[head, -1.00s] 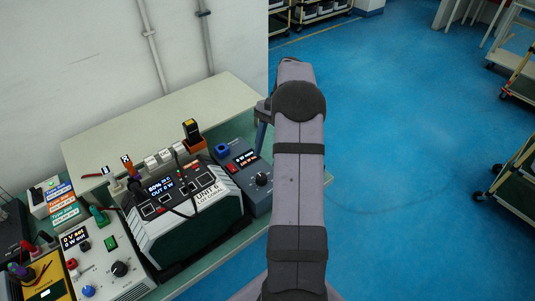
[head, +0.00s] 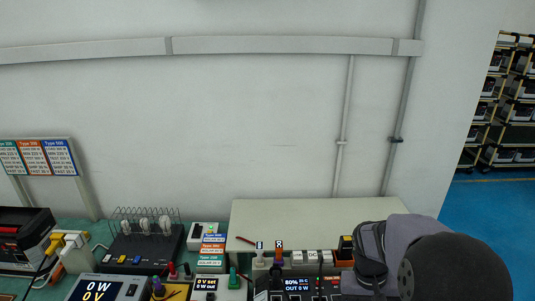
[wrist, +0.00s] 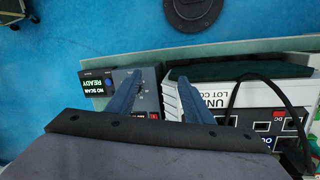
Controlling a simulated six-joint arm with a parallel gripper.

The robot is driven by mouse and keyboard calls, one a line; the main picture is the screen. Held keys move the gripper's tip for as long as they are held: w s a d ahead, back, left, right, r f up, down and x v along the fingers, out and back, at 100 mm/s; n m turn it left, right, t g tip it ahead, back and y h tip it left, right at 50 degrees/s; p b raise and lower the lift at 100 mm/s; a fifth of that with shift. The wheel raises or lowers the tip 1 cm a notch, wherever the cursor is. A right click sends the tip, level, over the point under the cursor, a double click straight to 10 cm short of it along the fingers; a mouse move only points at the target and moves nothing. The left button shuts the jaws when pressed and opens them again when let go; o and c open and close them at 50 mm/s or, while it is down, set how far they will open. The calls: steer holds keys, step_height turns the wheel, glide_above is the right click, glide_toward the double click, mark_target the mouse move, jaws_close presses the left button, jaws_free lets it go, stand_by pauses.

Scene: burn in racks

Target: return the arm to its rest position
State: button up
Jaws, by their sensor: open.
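My arm (head: 430,265) is folded in the lower right of the head view, in front of the bench. My gripper is not clear there, hidden behind the arm. In the wrist view my gripper (wrist: 160,76) shows two blue fingers spread apart with nothing between them. They hang over the bench between a small grey device with a NO SCAN READY display (wrist: 97,83) and the white-and-dark unit (wrist: 225,95). I cannot tell whether the fingers touch anything.
The unit's display (head: 298,284) reads 80%, OUT 0 W. A pale shelf (head: 320,220) runs behind it along the wall. Left stand a black rack with white plugs (head: 145,245) and a 0 W meter (head: 100,288). Blue floor (head: 490,215) is open at the right.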

steer(key=s+a+f+n+t+y+b, duration=0.1)
steer(key=s+a+f+n+y+b, duration=0.1)
steer(key=s+a, duration=0.7)
step_height(320, 180, down, 3)
steer(key=shift+s+a+r+n+b, duration=0.15)
steer(key=shift+s+a+n+b, duration=0.25)
steer(key=shift+a+n+b, duration=0.55)
steer(key=shift+d+m, duration=0.2)
steer(key=shift+m, duration=0.15)
step_height(320, 180, up, 11)
steer(key=p, duration=1)
step_height(320, 180, down, 59)
steer(key=b, duration=5.8)
steer(key=shift+b, duration=0.3)
